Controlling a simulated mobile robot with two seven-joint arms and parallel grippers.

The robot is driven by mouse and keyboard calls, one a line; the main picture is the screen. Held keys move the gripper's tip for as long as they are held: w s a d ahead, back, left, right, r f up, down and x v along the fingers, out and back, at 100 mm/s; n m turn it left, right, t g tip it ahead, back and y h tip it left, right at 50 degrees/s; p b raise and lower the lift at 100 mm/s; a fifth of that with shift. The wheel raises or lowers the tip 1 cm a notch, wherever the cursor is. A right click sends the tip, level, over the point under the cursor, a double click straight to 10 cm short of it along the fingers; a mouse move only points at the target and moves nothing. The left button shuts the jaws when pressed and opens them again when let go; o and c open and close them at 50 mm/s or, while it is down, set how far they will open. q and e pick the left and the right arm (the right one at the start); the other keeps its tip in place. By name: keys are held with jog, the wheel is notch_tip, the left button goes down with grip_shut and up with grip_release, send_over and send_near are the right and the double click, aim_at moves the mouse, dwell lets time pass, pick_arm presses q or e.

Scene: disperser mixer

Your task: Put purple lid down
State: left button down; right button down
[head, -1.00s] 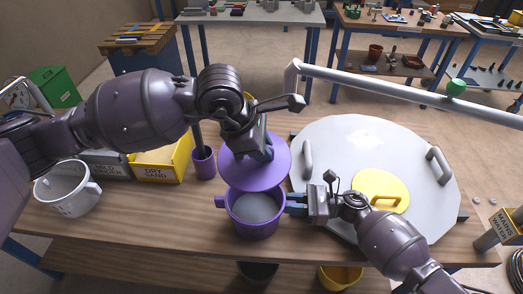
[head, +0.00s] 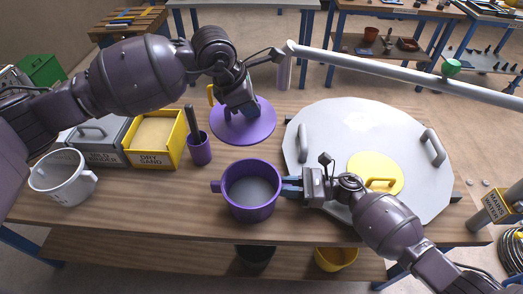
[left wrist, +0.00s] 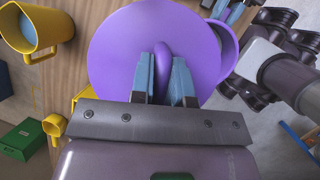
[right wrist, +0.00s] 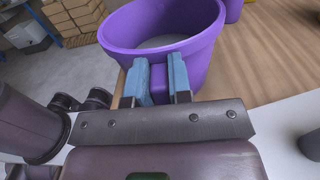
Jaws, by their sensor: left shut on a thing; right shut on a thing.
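The purple lid (head: 262,128) is level, behind the purple pot (head: 240,208) and clear of its mouth. I cannot tell whether it touches the tabletop. My left gripper (head: 242,108) comes down from above, shut on the lid's loop handle; the left wrist view shows the handle (left wrist: 162,60) between the fingers. The pot stands upright and uncovered on the table, with grey contents. My right gripper (head: 291,187) is shut on the pot's right-side handle, which the fingers (right wrist: 158,82) mostly hide in the right wrist view.
A purple cup (head: 200,150) with a stick in it and a yellow dry sand box (head: 170,162) stand left of the lid. A white jug (head: 58,180) is at far left. A large grey round lid (head: 350,120) with a yellow hatch (head: 362,162) lies right.

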pick_arm(q)
jog(key=w, duration=0.1)
jog(key=w+a+f+n, duration=0.1)
jog(key=w, duration=0.1)
jog(key=w+n, duration=0.1)
jog(key=w, duration=0.1)
jog(key=shift+w+a+f, duration=0.1)
jog(key=shift+a+f, duration=0.25)
jog(key=shift+a, duration=0.05)
jog(key=w+d+f+n, duration=0.1)
jog(key=f, duration=0.6)
jog(key=w+f+n, duration=0.1)
jog(key=f+n, duration=0.1)
jog(key=f, duration=0.5)
jog(key=w+d+f+n, duration=0.1)
jog(key=f, duration=0.6)
jog(key=shift+w+d+f+n+t+y, duration=0.3)
jog(key=shift+t+y, duration=0.1)
jog(key=shift+w+d+f, duration=0.1)
jog(key=shift+w+d, duration=0.05)
jog(key=shift+w, duration=0.05)
jog(key=shift+w+d, duration=1.25)
jog(key=shift+d, duration=0.05)
jog(key=shift+f, duration=0.6)
jog(key=shift+f, duration=0.1)
